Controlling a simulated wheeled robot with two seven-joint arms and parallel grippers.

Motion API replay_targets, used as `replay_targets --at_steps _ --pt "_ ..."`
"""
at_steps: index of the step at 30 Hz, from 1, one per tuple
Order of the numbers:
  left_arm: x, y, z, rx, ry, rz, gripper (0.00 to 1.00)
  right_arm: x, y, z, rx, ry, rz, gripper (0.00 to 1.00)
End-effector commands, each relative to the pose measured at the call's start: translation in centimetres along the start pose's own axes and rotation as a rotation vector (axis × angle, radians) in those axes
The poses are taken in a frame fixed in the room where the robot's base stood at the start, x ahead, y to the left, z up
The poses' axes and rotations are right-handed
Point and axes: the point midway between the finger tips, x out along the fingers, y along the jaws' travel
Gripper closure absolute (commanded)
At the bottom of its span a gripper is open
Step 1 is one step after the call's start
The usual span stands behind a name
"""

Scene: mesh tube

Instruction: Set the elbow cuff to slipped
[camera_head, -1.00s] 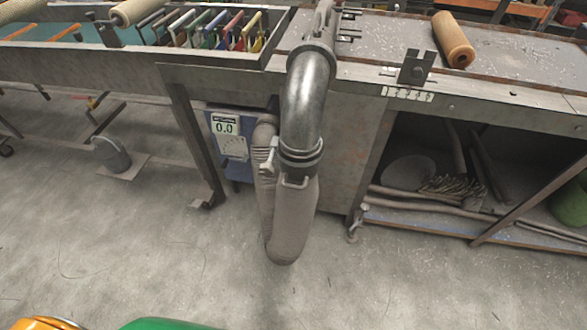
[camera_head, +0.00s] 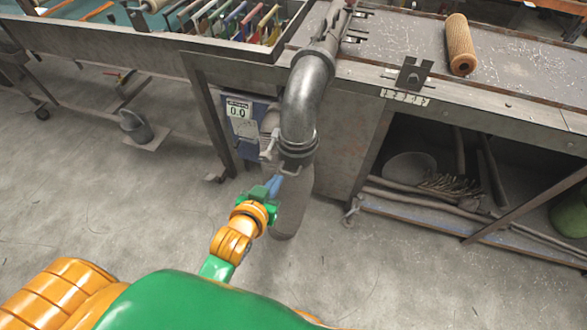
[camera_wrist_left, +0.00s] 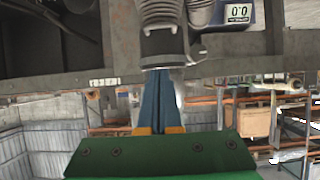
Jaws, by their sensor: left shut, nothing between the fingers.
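A grey metal elbow pipe (camera_head: 308,95) hangs off the table edge. Its dark banded cuff (camera_head: 298,148) sits at the lower mouth, above a fabric hose (camera_head: 292,208). A pale lever shows at the cuff's left side. My left gripper (camera_head: 273,184) is just below and left of the cuff, with blue fingers pointing up at it. In the left wrist view, the shut fingers (camera_wrist_left: 158,85) reach toward the cuff end (camera_wrist_left: 162,45); I cannot tell whether they touch it. Nothing shows between them. The gripper partly hides the hose. My right gripper is not in view.
A blue box with a display reading 0.0 (camera_head: 238,110) stands behind the hose, left of the elbow. The steel table (camera_head: 465,105) carries a tan roller (camera_head: 460,45). A bucket (camera_head: 135,126) stands at left. The floor in front is clear.

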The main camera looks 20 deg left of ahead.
Motion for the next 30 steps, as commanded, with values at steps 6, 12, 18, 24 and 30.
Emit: replay_targets --at_steps 6,12,18,24,30 --pt "-0.3 -0.1 -0.9 -0.005 0.019 -0.004 1.0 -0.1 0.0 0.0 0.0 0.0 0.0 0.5" --pt "-0.1 -0.1 -0.9 -0.004 0.02 -0.004 1.0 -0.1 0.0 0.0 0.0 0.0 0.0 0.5" --pt "3.1 -0.1 -0.9 -0.003 0.02 -0.004 1.0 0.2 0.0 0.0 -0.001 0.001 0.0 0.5" --pt "7.6 -0.1 -1.0 -0.004 0.02 -0.004 1.0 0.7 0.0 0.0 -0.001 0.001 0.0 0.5" --pt "10.3 -0.1 0.7 -0.004 0.015 -0.004 1.0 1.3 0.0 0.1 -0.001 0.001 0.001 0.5"
